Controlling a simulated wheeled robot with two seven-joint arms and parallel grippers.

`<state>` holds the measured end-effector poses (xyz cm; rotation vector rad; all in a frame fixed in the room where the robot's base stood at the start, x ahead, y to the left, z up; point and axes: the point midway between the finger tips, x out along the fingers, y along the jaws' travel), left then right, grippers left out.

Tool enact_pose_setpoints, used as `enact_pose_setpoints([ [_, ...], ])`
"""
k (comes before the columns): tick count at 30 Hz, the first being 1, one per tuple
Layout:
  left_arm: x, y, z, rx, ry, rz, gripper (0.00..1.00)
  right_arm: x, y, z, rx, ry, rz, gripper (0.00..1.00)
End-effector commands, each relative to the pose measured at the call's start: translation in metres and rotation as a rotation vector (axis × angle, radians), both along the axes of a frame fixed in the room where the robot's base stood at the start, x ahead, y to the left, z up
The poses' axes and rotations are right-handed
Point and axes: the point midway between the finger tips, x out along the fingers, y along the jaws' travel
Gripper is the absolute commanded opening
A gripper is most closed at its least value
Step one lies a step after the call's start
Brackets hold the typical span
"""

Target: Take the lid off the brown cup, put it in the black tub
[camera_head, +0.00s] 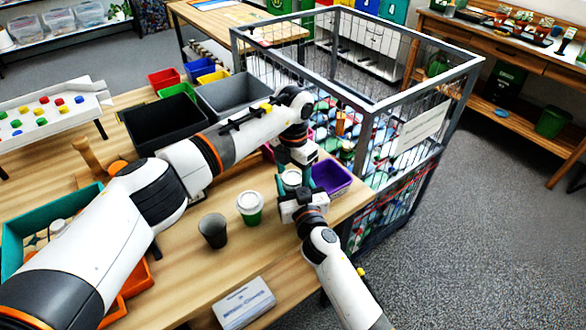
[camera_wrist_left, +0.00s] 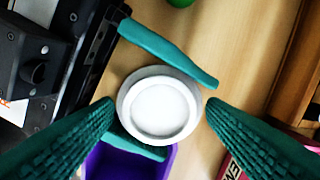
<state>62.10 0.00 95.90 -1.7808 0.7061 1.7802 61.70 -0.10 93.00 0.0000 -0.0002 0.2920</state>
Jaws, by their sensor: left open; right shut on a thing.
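A cup with a white lid (camera_head: 291,178) is held upright above the table; its body is mostly hidden, so I cannot tell its colour. My right gripper (camera_head: 293,192) is shut on this cup below the lid. My left gripper (camera_head: 295,168) is open just above it. In the left wrist view the round lid (camera_wrist_left: 162,108) lies between the open left fingers (camera_wrist_left: 160,115), and I see no clear grip on it. The right gripper's fingers also show there (camera_wrist_left: 165,52). The black tub (camera_head: 155,128) stands on the table behind my left arm, which partly covers it.
A green cup with a white lid (camera_head: 250,208) and a dark open cup (camera_head: 213,231) stand nearby. A purple bin (camera_head: 333,177) and a wire cage (camera_head: 372,150) lie right of the grippers. A grey tub (camera_head: 232,92) adjoins the black one. A label sign (camera_head: 243,302) sits in front.

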Motion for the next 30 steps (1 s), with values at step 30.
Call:
enact_pose_setpoints([
  [30, 0.000, -0.001, 0.022, -0.003, -0.002, -0.002, 0.30, -0.001, -0.003, -0.006, -0.006, 0.012, -0.006, 0.17],
])
